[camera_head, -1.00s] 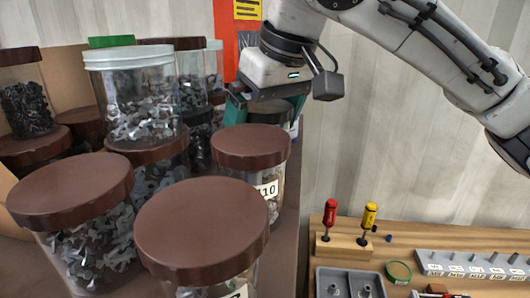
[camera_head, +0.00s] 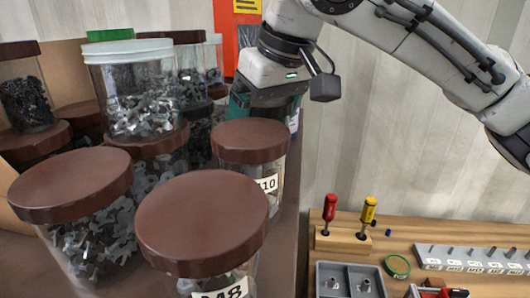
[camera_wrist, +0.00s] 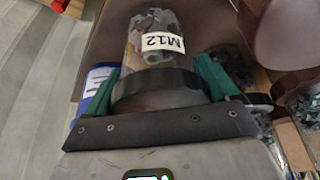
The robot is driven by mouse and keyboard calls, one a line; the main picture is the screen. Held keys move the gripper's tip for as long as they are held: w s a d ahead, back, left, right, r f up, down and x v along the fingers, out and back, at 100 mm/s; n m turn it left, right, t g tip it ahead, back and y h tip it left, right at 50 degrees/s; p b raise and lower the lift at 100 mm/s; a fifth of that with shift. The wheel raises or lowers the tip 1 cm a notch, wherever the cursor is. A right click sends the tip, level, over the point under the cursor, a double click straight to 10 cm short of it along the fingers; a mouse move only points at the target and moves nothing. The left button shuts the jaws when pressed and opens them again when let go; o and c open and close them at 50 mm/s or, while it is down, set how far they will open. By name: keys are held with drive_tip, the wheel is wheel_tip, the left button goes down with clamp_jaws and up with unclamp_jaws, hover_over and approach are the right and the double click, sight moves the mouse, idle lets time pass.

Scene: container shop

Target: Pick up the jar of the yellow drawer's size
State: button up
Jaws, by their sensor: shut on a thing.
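A clear jar labelled M12 (camera_wrist: 150,45) shows in the wrist view, with metal parts inside. My gripper (camera_wrist: 160,85) is shut on it, green fingers on either side of its dark lid (camera_wrist: 160,92). In the head view my gripper (camera_head: 268,103) is at the back right of the shelf, behind a brown-lidded jar whose label reads 10 (camera_head: 250,141). A brown-lidded M8 jar (camera_head: 202,223) stands nearest, at the front. The M12 jar is mostly hidden in the head view. I cannot tell whether it is off the shelf. No yellow drawer is in view.
Several other jars crowd the shelf, including a tall white-lidded one (camera_head: 130,52) and a brown-lidded one at front left (camera_head: 70,185). A blue-and-white container (camera_wrist: 93,88) is close beside my left finger. A workbench (camera_head: 420,250) holds screwdrivers and trays at right.

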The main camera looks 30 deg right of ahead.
drive_tip(key=shift+c, duration=1.4)
drive_tip(key=shift+r, duration=0.15)
